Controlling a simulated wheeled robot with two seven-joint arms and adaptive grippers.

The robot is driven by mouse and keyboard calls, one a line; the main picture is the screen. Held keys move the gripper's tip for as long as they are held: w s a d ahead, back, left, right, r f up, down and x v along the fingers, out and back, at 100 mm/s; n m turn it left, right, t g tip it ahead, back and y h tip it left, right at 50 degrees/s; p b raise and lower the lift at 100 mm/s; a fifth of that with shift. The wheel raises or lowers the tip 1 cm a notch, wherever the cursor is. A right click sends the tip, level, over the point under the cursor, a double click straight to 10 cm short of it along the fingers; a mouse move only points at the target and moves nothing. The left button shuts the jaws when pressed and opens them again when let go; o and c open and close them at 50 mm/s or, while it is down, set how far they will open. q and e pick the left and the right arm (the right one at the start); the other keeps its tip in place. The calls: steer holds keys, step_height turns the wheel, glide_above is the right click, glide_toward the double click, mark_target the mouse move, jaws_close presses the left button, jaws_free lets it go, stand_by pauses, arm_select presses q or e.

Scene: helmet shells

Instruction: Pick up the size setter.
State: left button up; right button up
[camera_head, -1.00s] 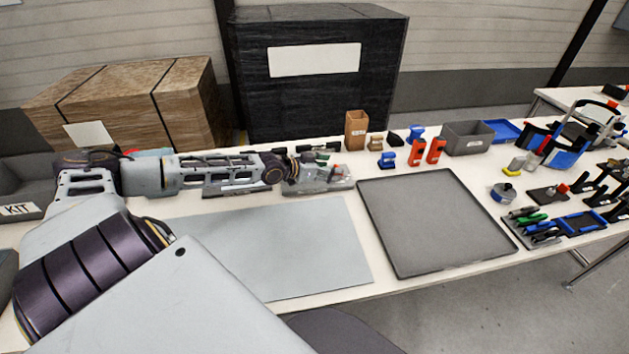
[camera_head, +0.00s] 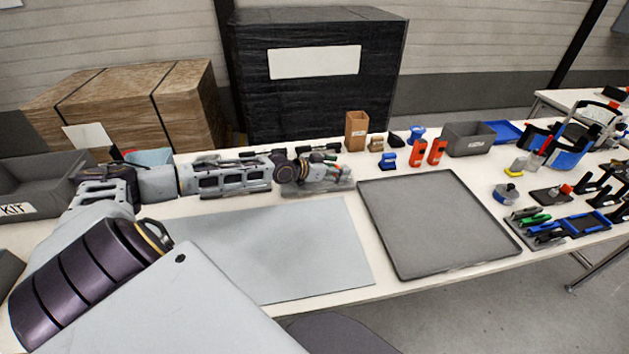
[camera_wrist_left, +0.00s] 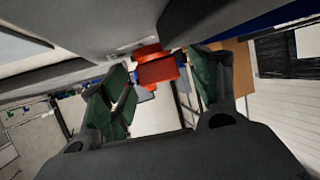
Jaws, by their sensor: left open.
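My left gripper (camera_head: 342,173) reaches in from the left, low over the back of the table. In the left wrist view its green-padded jaws (camera_wrist_left: 158,92) are apart, and I see nothing clamped between them. A red-orange block (camera_wrist_left: 157,70) shows at the jaws in that view; whether it is the size setter, or touches a finger, I cannot tell. In the head view the gripper covers much of what lies there, and no thing is clearly the size setter. My right gripper is not in view.
A grey mat (camera_head: 290,245) and a grey tray (camera_head: 435,225) lie in front. Two orange-red holders (camera_head: 418,153), a blue part (camera_head: 388,160) and a brown box (camera_head: 356,130) stand to the right at the back. A KIT bin (camera_head: 30,185) is at the left.

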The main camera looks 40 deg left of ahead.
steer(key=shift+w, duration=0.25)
arm_select(q)
steer(key=c, duration=1.2)
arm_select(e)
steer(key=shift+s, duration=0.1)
arm_select(q)
steer(key=shift+c, duration=0.2)
steer(key=shift+r, duration=0.15)
steer(key=shift+r, duration=0.45)
step_height(320, 180, up, 9)
steer(key=p, duration=0.1)
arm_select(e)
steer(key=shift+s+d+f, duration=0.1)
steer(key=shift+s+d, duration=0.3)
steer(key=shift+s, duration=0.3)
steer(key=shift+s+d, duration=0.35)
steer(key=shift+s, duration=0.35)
